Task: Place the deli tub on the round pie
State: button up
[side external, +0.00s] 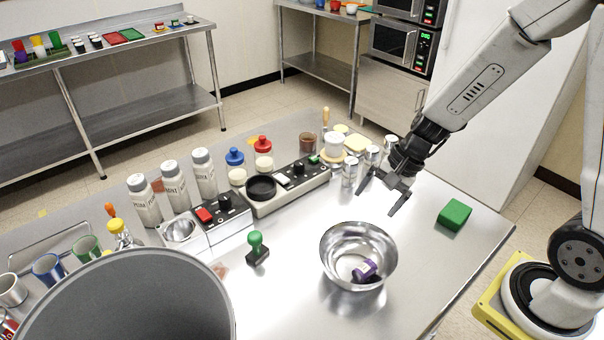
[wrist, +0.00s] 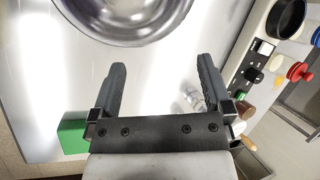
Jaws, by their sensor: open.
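A white tub (side external: 333,143), which looks like the deli tub, stands upright at the back of the steel table. Directly beneath it is a tan round disc (side external: 332,157) that looks like the round pie; the tub appears to rest on it. My gripper (side external: 378,200) is open and empty, in front and to the right of the tub, above the table. In the wrist view its two fingers (wrist: 160,68) are spread with bare steel between them. I cannot make out the tub or pie in the wrist view.
A green block (side external: 454,215) lies to the right. Metal shakers (side external: 350,172) stand close to the pie. A large pot (side external: 125,305) fills the lower left.

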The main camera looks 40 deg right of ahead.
jog(key=s+n+h, duration=0.1)
jog(key=n, duration=0.3)
jog(key=s+r+n+h, duration=0.1)
jog(key=s+n+h, duration=0.1)
jog(key=n, duration=0.2)
jog(key=s+r+n+h, duration=0.1)
jog(key=s+n, duration=0.1)
jog(key=n, duration=0.2)
jog(key=shift+d+r+n+h, duration=0.15)
jog(key=shift+d+n+h, duration=0.15)
jog(key=shift+d, duration=0.05)
